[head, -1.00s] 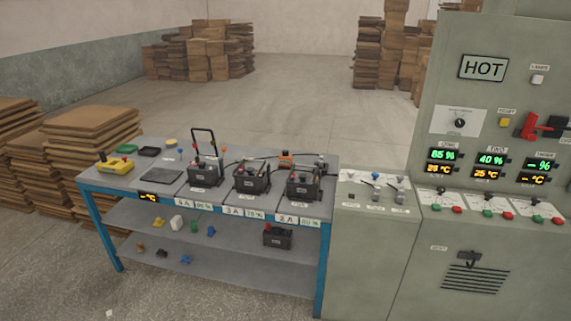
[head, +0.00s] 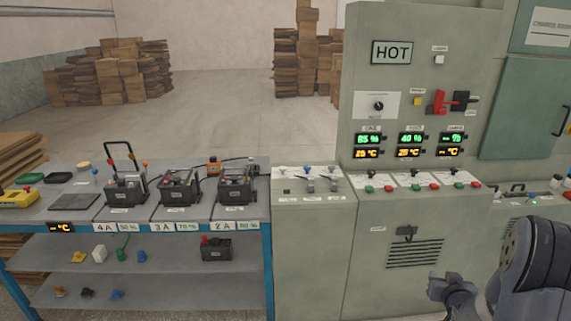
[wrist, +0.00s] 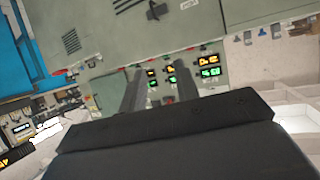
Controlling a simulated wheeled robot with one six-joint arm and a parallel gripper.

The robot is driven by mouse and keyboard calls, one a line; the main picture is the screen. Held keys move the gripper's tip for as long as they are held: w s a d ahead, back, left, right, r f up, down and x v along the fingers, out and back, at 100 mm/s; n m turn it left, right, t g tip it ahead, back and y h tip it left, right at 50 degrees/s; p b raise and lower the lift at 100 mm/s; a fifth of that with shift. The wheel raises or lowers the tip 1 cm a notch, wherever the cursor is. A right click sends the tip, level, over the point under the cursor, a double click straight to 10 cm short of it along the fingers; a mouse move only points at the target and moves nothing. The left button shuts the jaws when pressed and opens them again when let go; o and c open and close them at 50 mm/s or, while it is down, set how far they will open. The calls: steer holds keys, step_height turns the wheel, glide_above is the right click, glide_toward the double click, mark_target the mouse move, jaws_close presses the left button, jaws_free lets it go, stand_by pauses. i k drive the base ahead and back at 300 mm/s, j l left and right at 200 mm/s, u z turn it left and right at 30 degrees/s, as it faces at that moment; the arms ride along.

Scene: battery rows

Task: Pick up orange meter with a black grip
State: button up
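A small orange object (head: 213,166) with a dark part stands at the back of the blue-framed bench, behind the batteries. It is too small to make out a grip for certain. My gripper shows in the wrist view (wrist: 160,84). Its two dark fingers are apart with nothing between them, pointing toward the grey cabinet. In the head view my arm is at the lower right, far from the bench and the orange object. The orange object cannot be made out in the wrist view.
Three black batteries, one of them (head: 179,188), stand on the bench (head: 75,222). A yellow device (head: 18,197) lies at its left end. Another battery (head: 216,249) is on the shelf. The grey cabinet (head: 310,245) adjoins the bench. Cardboard stacks (head: 122,70) stand behind.

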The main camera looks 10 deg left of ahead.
mark_target(213, 166)
steer(key=j, duration=0.45)
steer(key=i+j+u, duration=0.15)
steer(key=j, duration=0.35)
steer(key=i+j, duration=0.1)
steer(key=j, duration=0.35)
steer(key=i+j+u, duration=0.15)
steer(key=j, duration=0.8)
steer(key=i+u, duration=0.05)
